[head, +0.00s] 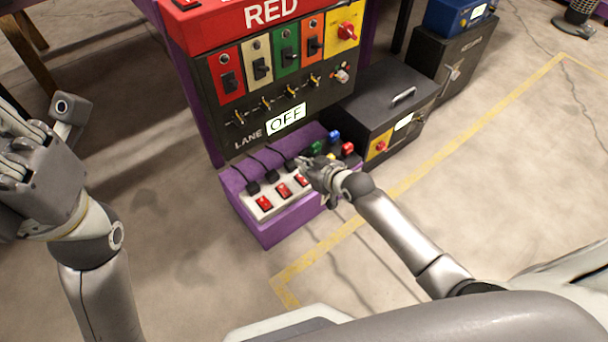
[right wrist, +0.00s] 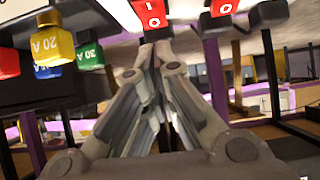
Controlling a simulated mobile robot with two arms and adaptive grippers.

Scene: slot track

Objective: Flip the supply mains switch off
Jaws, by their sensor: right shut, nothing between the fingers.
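Red rocker switches sit on a white power strip (head: 258,207) on the purple block; the left (head: 264,203), middle (head: 283,190) and right (head: 302,180) ones show. My right gripper (head: 303,163) is shut and empty, close to the strip's right end. In the right wrist view, its fingertips (right wrist: 155,48) point at a red rocker (right wrist: 152,13) marked I and O; contact cannot be told. Another red rocker (right wrist: 223,8) is to its right. No label tells which switch is the supply mains. My left gripper (head: 45,125) appears open at the left, away from the board.
Black plugs with cords (head: 252,187) stand behind the rockers. Coloured blocks (head: 333,137) sit right of my right gripper. A black box (head: 362,108) stands to the right. Floor in front is clear.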

